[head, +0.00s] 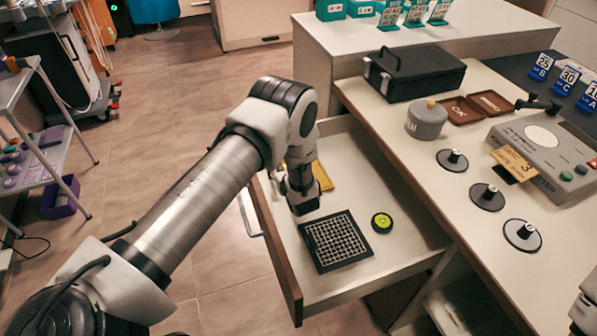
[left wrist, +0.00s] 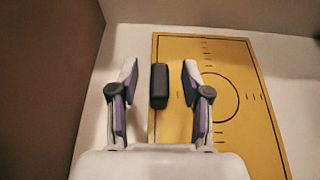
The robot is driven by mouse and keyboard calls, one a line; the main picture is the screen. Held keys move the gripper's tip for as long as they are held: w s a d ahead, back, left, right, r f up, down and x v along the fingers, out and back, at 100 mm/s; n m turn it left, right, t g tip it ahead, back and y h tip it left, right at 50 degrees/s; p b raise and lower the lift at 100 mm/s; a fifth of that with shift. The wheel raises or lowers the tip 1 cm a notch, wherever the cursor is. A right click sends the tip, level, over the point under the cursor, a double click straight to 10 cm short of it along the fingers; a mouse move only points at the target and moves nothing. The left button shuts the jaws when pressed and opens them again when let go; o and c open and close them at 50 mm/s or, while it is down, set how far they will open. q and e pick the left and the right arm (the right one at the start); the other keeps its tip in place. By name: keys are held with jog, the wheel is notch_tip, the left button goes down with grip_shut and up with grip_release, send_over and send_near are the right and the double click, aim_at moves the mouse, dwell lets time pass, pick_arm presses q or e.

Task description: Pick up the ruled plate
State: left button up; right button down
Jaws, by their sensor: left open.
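The ruled plate (left wrist: 225,75) is a flat yellow plate with black tick marks, a circle and a black upright grip block (left wrist: 159,86). It lies in the open drawer. In the head view the yellow plate (head: 323,177) is partly hidden behind my left arm. My left gripper (left wrist: 160,66) is open, with its two fingers on either side of the black block and gaps showing on both sides. In the head view the left gripper (head: 303,202) points down into the drawer; its fingertips are hard to make out. My right gripper is not in view.
The drawer (head: 405,232) also holds a black grid plate (head: 336,241) and a green round piece (head: 382,222). Its brown front wall (head: 276,250) stands close to my left arm. The counter (head: 405,125) carries a black case (head: 413,72), a grey round weight (head: 426,121) and several dark discs.

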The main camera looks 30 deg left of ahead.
pick_arm(q)
jog(key=shift+w+a+f, duration=0.1)
jog(key=shift+a, duration=0.05)
jog(key=shift+c, duration=1.3)
grip_shut()
